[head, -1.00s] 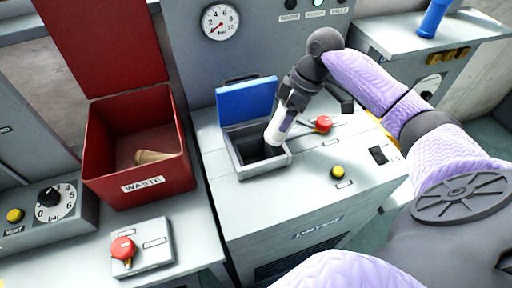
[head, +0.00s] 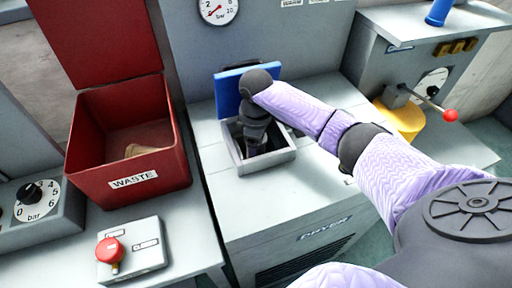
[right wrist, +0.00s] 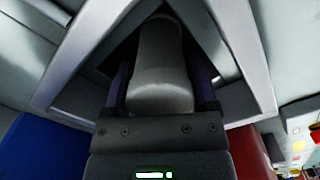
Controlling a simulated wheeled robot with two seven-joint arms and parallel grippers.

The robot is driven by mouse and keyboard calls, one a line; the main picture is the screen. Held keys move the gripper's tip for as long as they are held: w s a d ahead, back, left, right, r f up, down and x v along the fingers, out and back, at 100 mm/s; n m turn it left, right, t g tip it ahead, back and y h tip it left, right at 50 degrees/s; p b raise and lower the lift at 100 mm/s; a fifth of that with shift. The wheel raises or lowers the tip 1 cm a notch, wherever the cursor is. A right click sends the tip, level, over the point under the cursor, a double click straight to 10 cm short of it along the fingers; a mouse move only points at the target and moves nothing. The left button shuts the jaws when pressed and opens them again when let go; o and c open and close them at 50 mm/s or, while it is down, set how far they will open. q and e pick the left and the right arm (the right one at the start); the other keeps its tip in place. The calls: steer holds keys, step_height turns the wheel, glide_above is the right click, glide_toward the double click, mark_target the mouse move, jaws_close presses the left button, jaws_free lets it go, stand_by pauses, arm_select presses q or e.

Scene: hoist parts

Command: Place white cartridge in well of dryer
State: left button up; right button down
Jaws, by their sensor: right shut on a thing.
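The dryer (head: 300,215) has an open square well with a grey rim (head: 268,163), and its blue lid (head: 228,92) stands raised behind it. My right gripper (head: 254,146) points down into the well, its fingers partly hidden by the rim. In the right wrist view it is shut on the white cartridge (right wrist: 160,65), which lies between the two fingers and inside the well's frame (right wrist: 243,62). The cartridge is hidden in the head view. I cannot tell whether it touches the well's floor. My left gripper is not in view.
A red waste bin (head: 128,180) with a tan piece (head: 145,150) inside stands left of the dryer. A red-knobbed lever (head: 450,115) and a yellow part (head: 402,122) are at right.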

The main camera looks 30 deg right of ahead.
steer(key=shift+d+f, duration=0.1)
steer(key=shift+f, duration=0.3)
steer(key=shift+c, duration=0.7)
jaws_free()
steer(key=shift+r, duration=0.2)
step_height(320, 180, up, 7)
steer(key=p, duration=0.3)
steer(key=shift+r, duration=0.15)
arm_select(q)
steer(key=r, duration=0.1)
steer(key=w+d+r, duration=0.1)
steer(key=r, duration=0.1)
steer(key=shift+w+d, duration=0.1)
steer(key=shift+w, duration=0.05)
